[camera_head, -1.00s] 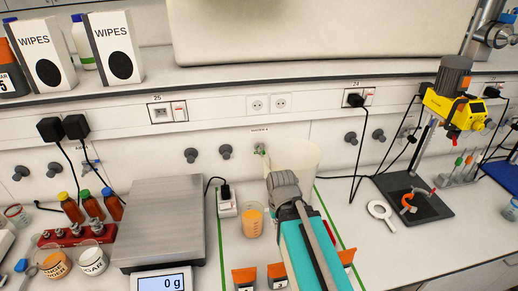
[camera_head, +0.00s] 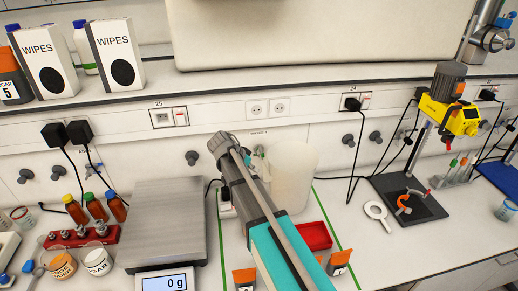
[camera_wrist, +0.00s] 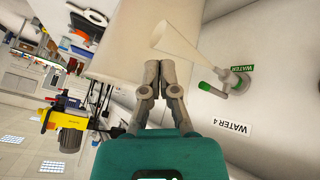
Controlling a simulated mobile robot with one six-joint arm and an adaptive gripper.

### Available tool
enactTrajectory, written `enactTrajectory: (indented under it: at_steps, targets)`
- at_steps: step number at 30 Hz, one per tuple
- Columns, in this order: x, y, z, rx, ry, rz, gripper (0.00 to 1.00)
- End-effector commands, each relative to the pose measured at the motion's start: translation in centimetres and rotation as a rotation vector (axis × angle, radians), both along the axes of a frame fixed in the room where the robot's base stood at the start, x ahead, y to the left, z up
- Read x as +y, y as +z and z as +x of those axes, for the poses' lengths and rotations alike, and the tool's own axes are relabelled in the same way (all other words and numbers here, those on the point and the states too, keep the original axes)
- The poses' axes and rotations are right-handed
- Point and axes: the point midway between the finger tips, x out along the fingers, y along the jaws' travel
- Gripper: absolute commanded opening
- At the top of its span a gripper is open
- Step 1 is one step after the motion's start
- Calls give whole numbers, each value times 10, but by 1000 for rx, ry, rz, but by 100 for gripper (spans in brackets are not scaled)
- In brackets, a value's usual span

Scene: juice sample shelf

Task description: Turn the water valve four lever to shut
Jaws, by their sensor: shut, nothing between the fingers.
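Water valve four (camera_wrist: 222,84) is a grey tap with a green ring and a green WATER tag (camera_wrist: 241,68), on the white wall beside a WATER 4 label (camera_wrist: 231,128). In the wrist view it lies right of my gripper (camera_wrist: 155,65), whose fingers are together and empty, apart from the valve. A pale translucent cone (camera_wrist: 172,40) widens from the tap's spout; I cannot tell for sure whether it is water. In the head view my gripper (camera_head: 221,142) is left of the valve and in front of the wall. The valve is mostly hidden there.
A large whitish container (camera_head: 294,175) stands just right of my gripper, under the tap. Wall knobs (camera_head: 192,158) flank the area. A scale (camera_head: 165,225) is at left, a red tray (camera_head: 315,235) and a yellow stirrer (camera_head: 450,112) at right. A shelf edge runs above.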

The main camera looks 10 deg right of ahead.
Motion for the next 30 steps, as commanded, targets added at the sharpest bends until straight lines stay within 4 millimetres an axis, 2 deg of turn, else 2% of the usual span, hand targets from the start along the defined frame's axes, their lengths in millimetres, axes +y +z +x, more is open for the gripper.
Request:
enactTrajectory:
  at_steps: [1,3,6,10,16,30]
  targets:
    - [13,12,22,-52,-36,-35,0]
    - [25,23,41,-133,-91,-82,0]
    - [41,38,63,-243,-155,-136,0]
    - [58,53,82,-356,-213,-182,0]
    - [69,62,93,-440,-251,-211,0]
    - [69,61,93,-445,-255,-211,0]
